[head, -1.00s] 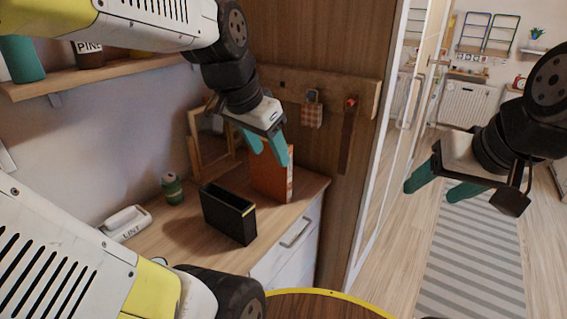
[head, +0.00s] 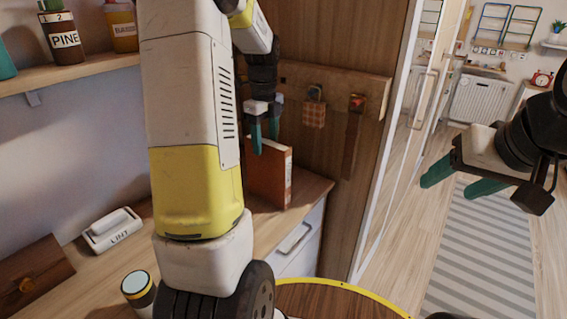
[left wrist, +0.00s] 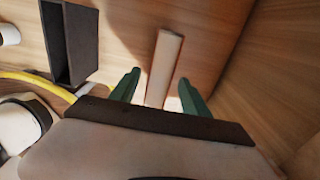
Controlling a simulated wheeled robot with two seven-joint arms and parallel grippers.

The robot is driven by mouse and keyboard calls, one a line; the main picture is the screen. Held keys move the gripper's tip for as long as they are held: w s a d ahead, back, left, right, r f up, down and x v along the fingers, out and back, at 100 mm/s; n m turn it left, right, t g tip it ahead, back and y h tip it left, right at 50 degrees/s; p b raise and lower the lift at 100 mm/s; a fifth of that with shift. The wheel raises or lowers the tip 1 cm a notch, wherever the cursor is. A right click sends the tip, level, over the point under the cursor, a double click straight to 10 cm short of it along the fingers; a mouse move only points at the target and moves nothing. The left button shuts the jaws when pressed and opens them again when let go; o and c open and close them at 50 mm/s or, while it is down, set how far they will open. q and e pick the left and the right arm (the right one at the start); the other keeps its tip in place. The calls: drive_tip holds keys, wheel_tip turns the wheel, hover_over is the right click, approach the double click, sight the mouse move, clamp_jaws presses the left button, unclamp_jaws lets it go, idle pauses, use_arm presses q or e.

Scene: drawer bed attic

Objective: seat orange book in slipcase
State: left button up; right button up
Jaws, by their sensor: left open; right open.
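The orange book (head: 271,174) stands upright on the wooden counter, near the back panel. My left gripper (head: 265,136) is open just above the book. In the left wrist view the book (left wrist: 166,62) shows from above, its narrow top edge lying between the two spread green fingers (left wrist: 156,88), with no clear contact. The black slipcase (left wrist: 72,42) stands on the counter to the left in the left wrist view, its open slot visible. In the head view my left arm hides the slipcase. My right gripper (head: 455,184) is open and empty, out over the floor at the right.
A white lint box (head: 111,230) and a small jar (head: 138,288) stand on the counter (head: 90,276). A shelf with jars hangs at upper left. Hooks with a checked cloth (head: 314,113) are on the panel behind the book. A round table edge (head: 345,290) is in front.

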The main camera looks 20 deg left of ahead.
sight(268, 157)
use_arm(q)
drive_tip(key=f, duration=0.5)
drive_tip(key=shift+s+d+f, duration=0.2)
drive_tip(key=shift+d+f, duration=0.05)
clamp_jaws()
drive_tip(key=shift+r, duration=0.1)
idle(1.1)
